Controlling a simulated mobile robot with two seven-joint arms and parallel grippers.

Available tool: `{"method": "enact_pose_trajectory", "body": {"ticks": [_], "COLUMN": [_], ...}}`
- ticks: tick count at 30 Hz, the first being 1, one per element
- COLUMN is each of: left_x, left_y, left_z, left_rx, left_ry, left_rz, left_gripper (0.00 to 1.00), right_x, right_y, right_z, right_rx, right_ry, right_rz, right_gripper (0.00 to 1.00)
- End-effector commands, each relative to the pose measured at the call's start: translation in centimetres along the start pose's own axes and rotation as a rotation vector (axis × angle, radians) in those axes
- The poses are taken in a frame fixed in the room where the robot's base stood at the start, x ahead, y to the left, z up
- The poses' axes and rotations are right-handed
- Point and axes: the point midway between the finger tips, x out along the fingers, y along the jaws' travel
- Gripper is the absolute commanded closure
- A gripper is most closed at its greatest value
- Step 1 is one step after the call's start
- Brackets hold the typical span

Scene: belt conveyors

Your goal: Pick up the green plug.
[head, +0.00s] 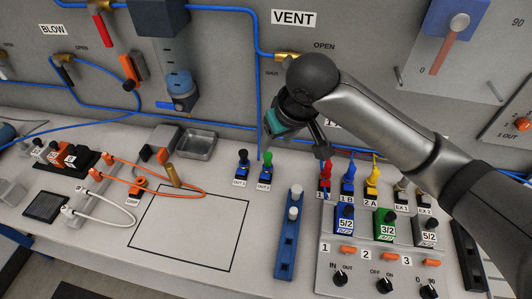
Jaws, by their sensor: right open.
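My right gripper (296,141) hangs above the bench, up and to the right of the green plug. Its jaws are apart with nothing seen between them. One finger shows near the red plug (326,169); the other is partly hidden by the dark wrist. The gripper looks apart from the green plug. My left gripper is not in view.
Red, blue (348,172) and yellow (374,170) plugs stand in a row to the right. A blue strip with white knobs (287,244) lies in front. Blue hose (260,110) runs down the wall behind the green plug. The outlined rectangle (190,228) is bare.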

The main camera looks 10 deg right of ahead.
Motion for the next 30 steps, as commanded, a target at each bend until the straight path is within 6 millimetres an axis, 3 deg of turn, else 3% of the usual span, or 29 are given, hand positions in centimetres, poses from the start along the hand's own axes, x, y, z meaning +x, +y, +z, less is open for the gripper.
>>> {"method": "enact_pose_trajectory", "body": {"ticks": [4,9,20,30], "left_x": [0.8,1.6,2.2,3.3], "left_y": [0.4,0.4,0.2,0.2], "left_z": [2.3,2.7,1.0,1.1], "left_rx": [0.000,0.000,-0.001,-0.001], "left_ry": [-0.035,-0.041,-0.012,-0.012], "left_rz": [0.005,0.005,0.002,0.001], "left_gripper": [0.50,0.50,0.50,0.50], "right_x": [3.6,6.9,9.6,13.6], "right_y": [0.0,0.0,0.3,0.8], "right_z": [0.2,0.1,-0.2,-0.6], "right_rx": [0.001,0.001,0.001,0.000], "right_ry": [-0.004,-0.003,0.000,0.000], "right_rz": [0.000,0.001,0.001,0.000], "right_gripper": [0.41,0.41,0.41,0.41]}}
